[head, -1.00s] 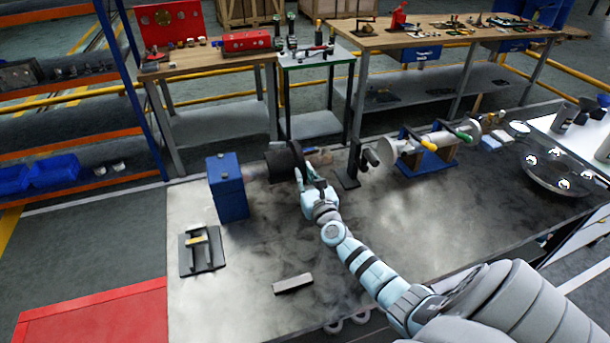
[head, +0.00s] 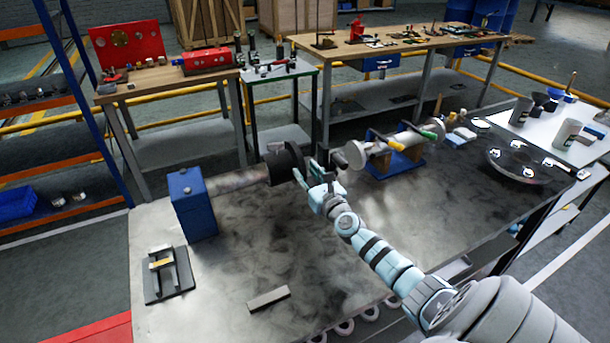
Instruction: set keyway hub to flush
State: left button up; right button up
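A dark round hub (head: 282,166) sits around a grey horizontal shaft (head: 238,179) that comes out of an upright blue block (head: 192,205) on the bench. I take it as the keyway hub; its bore and the shaft's end are hidden. My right gripper (head: 308,178) is at the hub's right side, fingers pointing to it. It looks very close to the hub, but I cannot tell whether it touches or how far its fingers are apart. My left gripper is not in view.
A dark stand (head: 326,163) is just behind my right gripper. A coupled shaft assembly on a blue cradle (head: 394,158) stands to the right. A black fixture (head: 166,276) and a grey bar (head: 268,298) lie in front. The bench's front middle (head: 330,268) is clear.

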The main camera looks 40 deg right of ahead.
jog(key=shift+a, duration=0.1)
jog(key=shift+s+a, duration=0.1)
jog(key=shift+s, duration=0.05)
jog(key=v, duration=1.1)
jog(key=shift+s, duration=0.3)
jog(key=shift+f, duration=0.1)
